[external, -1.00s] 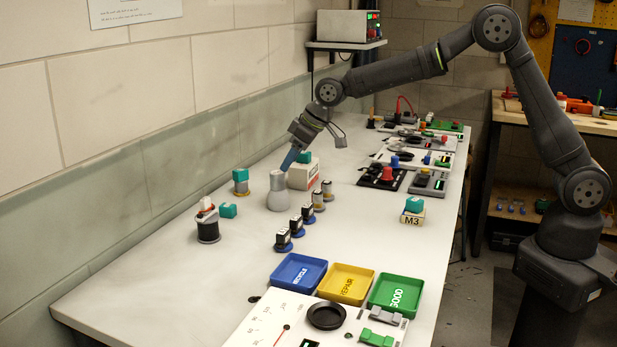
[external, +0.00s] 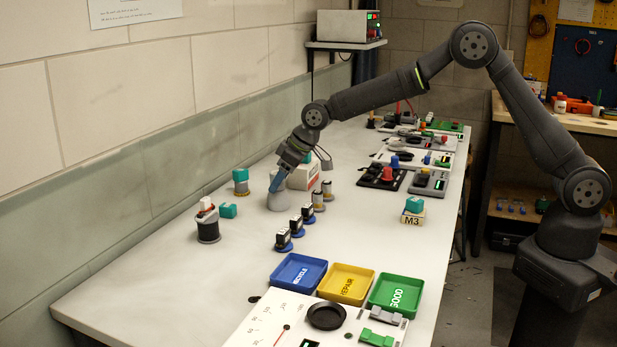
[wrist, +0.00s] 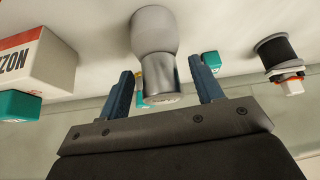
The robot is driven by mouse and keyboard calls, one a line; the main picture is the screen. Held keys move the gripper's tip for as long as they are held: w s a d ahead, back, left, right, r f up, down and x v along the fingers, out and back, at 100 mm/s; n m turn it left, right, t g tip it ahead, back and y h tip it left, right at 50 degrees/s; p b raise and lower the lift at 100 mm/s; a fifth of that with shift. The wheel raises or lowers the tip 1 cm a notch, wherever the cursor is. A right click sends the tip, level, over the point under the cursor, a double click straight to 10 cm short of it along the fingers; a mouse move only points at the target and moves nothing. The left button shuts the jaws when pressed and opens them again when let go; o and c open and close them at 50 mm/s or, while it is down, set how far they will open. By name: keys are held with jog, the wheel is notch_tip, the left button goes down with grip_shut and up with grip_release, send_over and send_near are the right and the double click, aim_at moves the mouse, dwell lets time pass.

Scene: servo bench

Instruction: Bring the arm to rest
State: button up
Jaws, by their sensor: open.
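My gripper (external: 275,187) is open, pointing down at the pale grey bottle-shaped piece (external: 279,202) on the bench. In the wrist view, the two blue fingers of my gripper (wrist: 161,67) stand on either side of this piece, whose metallic end (wrist: 160,80) shows between them with gaps to both fingers. Nothing is held. In the external view the fingers partly cover the top of the piece, so I cannot tell their exact depth around it there.
A white box (external: 305,177) with red marking stands close right of my gripper. Teal-capped and spool-like pieces (external: 208,228) stand to the left. Several small black-and-blue parts (external: 283,241) and coloured trays (external: 299,272) are nearer the camera. The bench's left front is clear.

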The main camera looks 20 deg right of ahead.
notch_tip(320, 180, up, 5)
jog(key=shift+f, duration=0.15)
jog(key=w+d+r, duration=0.4)
jog(key=d+r, duration=0.3)
jog(key=d, duration=0.4)
jog(key=shift+n+g, duration=0.4)
jog(key=shift+n, duration=0.4)
jog(key=s+a, duration=0.1)
jog(key=a, duration=0.2)
jog(key=s+a+f, duration=0.1)
jog(key=a, duration=0.3)
jog(key=s+a, duration=0.1)
jog(key=a, duration=0.2)
jog(key=shift+s+a+f, duration=0.25)
jog(key=shift+s+a, duration=0.1)
jog(key=shift+s, duration=0.05)
jog(key=s+a+f+n, duration=0.1)
jog(key=s+a+f, duration=0.2)
jog(key=s+a, duration=0.6)
jog(key=s+a+f+n+g+y, duration=0.1)
jog(key=s+a+f, duration=0.3)
jog(key=s+a, duration=0.4)
jog(key=shift+s+a+f+n+g, duration=0.15)
jog(key=shift+s+a+n+g, duration=0.45)
jog(key=shift+a, duration=2.4)
jog(key=shift+w+t, duration=0.2)
jog(key=shift+t, duration=0.1)
